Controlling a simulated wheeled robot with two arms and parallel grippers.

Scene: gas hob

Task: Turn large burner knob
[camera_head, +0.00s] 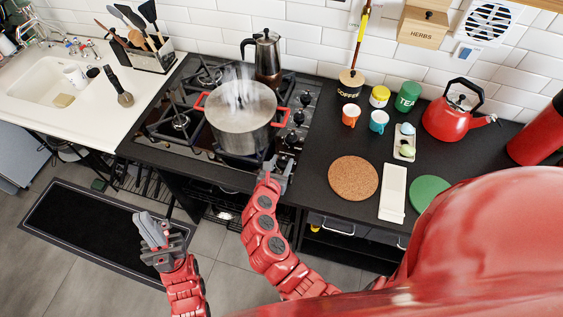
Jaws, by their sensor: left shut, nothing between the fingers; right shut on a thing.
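The gas hob (150,128) has a column of black knobs along its right side, such as this knob (298,117). A large steel pot (240,130) with red handles stands steaming on the hob. My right gripper (274,166) is at the front right corner of the hob, shut on what appears to be the front knob, which its fingers mostly hide. Which burner that knob serves cannot be told. My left gripper (148,232) is shut and empty, low over the floor in front of the counter.
A moka pot (266,58) stands behind the steel pot. A cork mat (353,178), a white board (393,192), cups, jars and a red kettle (452,115) are on the right counter. The sink (52,82) is at left.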

